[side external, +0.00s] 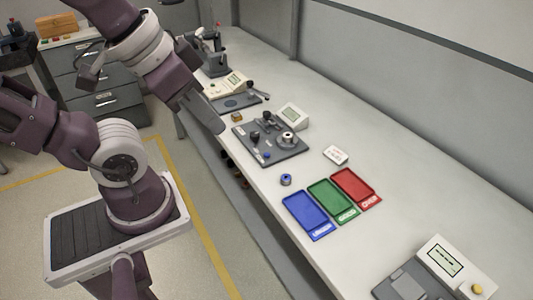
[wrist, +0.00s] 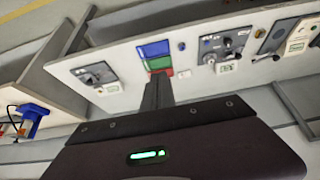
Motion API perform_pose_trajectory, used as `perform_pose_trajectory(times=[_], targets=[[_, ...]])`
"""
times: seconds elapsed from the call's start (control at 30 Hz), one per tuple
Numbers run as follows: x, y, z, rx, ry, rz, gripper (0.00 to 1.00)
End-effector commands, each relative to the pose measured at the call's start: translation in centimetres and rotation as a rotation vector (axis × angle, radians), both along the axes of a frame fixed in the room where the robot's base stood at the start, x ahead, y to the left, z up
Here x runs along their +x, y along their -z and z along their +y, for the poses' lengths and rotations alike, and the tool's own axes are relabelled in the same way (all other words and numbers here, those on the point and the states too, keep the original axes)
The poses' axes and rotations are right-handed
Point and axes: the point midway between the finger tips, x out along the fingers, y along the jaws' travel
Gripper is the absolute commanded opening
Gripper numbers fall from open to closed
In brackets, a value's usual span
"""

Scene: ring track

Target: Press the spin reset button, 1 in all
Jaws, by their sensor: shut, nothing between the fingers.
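A dark grey plate (side external: 270,140) with black knobs, a ringed metal hub (side external: 288,139) and a small blue button (side external: 267,155) lies mid-bench, beside a white display box (side external: 292,116). A second unit at the front right has a display and a yellow button (side external: 477,289). I cannot read which button is the spin reset one. The plate also shows in the wrist view (wrist: 222,47). My gripper (side external: 217,129) is high at the bench's near edge, left of the plate in the side view, apart from everything. Its fingers (wrist: 158,78) are shut and empty in the wrist view.
Blue (side external: 307,214), green (side external: 332,200) and red (side external: 356,187) trays lie right of the plate. A small blue-topped round part (side external: 286,180) and a white label block (side external: 336,155) are near them. Other instruments (side external: 232,87) stand farther back. A wall runs behind the bench.

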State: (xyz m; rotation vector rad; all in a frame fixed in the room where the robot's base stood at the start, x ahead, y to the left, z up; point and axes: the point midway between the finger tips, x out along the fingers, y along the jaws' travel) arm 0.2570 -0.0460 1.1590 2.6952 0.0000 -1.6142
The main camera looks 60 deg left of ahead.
Motion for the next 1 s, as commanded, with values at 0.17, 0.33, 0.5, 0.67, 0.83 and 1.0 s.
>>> perform_pose_trajectory(times=[0.17, 0.33, 0.5, 0.67, 0.83, 1.0], targets=[[0.0, 0.0, 0.0, 0.0, 0.0, 0.0, 0.0], [0.0, 0.0, 0.0, 0.0, 0.0, 0.0, 0.0], [0.2, 0.0, 0.2, 0.003, -0.009, -0.002, 0.0], [3.7, -0.2, 3.0, 0.059, -0.113, -0.036, 0.0], [10.0, -0.1, 8.7, 0.151, -0.264, -0.121, 0.0], [16.1, 1.2, 14.5, 0.196, -0.349, -0.21, 0.0]])
